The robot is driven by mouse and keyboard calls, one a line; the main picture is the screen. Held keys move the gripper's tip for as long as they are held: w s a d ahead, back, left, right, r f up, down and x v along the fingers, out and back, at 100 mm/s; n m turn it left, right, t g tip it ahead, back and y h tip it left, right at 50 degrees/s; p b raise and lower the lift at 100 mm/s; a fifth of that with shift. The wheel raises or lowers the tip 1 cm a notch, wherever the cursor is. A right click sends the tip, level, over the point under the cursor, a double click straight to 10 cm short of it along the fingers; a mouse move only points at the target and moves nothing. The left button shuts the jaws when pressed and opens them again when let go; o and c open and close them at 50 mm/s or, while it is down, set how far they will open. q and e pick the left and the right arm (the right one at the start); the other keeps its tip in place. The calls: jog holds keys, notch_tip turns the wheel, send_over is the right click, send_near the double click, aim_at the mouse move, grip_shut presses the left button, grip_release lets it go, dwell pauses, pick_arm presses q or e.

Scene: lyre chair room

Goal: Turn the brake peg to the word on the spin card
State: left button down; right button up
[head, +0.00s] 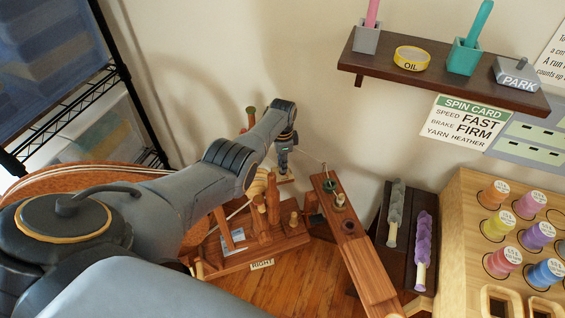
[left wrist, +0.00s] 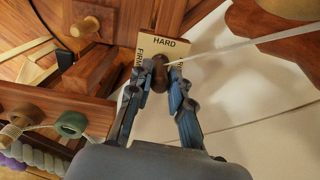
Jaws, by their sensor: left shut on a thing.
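The spin card (head: 462,122) hangs on the wall at upper right and reads speed FAST, brake FIRM, yarn HEATHER. My left gripper (head: 286,165) reaches over the wooden spinning wheel's frame; the brake peg is hidden or too small there. In the left wrist view my left gripper (left wrist: 158,73) is shut on the dark round brake peg (left wrist: 160,78), one finger on each side. Behind it is a pale word plate (left wrist: 170,48) with HARD along the top and FIRM sideways on its left. Where the peg points I cannot tell. My right gripper is not in view.
A shelf (head: 440,70) with an oil tin and a PARK block is above right. The wheel base (head: 245,258) bears a RIGHT label. A narrow wooden bench (head: 355,245), yarn rolls (head: 421,240) and a spool rack (head: 460,215) stand to the right.

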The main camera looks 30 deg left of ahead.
pick_arm(q)
jog(key=c, duration=1.2)
grip_release()
jog(key=shift+r, duration=0.15)
notch_tip(320, 180, up, 12)
jog(key=shift+f, duration=0.1)
jog(key=shift+f, duration=0.1)
